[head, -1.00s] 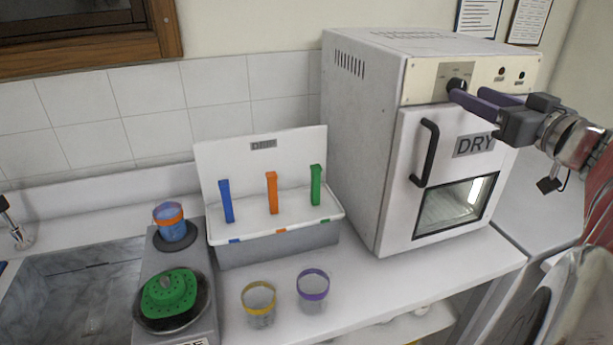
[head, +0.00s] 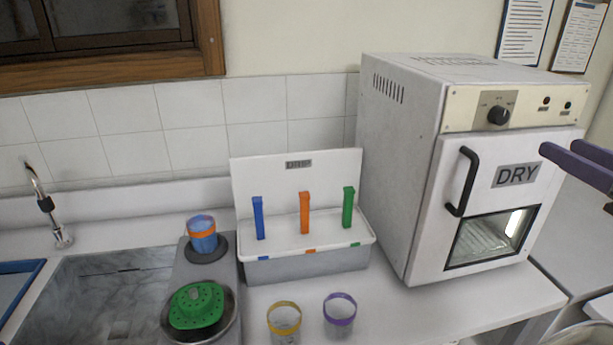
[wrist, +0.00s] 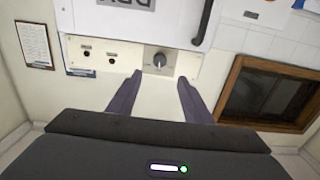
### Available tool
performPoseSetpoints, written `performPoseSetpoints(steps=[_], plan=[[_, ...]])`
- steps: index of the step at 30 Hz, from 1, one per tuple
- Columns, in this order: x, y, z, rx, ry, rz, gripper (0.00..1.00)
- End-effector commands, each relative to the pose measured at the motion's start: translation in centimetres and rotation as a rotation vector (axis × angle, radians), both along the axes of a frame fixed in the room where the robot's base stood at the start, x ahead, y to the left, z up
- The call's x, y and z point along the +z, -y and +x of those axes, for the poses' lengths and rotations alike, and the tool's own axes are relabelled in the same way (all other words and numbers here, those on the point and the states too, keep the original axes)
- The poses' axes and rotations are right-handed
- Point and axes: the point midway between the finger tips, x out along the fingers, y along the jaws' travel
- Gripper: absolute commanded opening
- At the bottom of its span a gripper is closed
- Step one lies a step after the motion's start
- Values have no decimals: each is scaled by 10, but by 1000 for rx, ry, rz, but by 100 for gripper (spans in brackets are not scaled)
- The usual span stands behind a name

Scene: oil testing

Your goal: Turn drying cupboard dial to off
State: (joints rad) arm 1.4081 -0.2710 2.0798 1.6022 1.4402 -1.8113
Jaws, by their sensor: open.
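The drying cupboard (head: 400,150) is a white box marked DRY at the right of the head view, its windowed door shut. Its black dial (head: 498,116) sits on the cream panel above the door, and I cannot tell which mark it points to. In the wrist view the dial (wrist: 159,61) lies just beyond and between my fingertips. My gripper (head: 562,149) shows purple fingers at the right edge of the head view, right of the dial and apart from it. In the wrist view my gripper (wrist: 159,78) is open and empty.
Two small indicators (head: 556,104) sit right of the dial and look dark. A black door handle (head: 463,182) juts out below the panel. A white box with coloured clips (head: 305,262) and two cups (head: 340,314) stand left of the cupboard.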

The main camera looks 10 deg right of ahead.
Motion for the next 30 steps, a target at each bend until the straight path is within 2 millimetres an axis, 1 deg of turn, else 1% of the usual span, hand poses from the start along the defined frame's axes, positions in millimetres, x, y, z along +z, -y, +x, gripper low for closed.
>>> performPoseSetpoints(steps=[1, 11, 21, 30], plan=[[-1, -1, -2, 2, -3, 3, 46], [-26, -22, 15, 78, -70, 54, 46], [-60, -51, 30, 172, -166, 120, 46], [-89, -80, 41, 256, -257, 173, 46]])
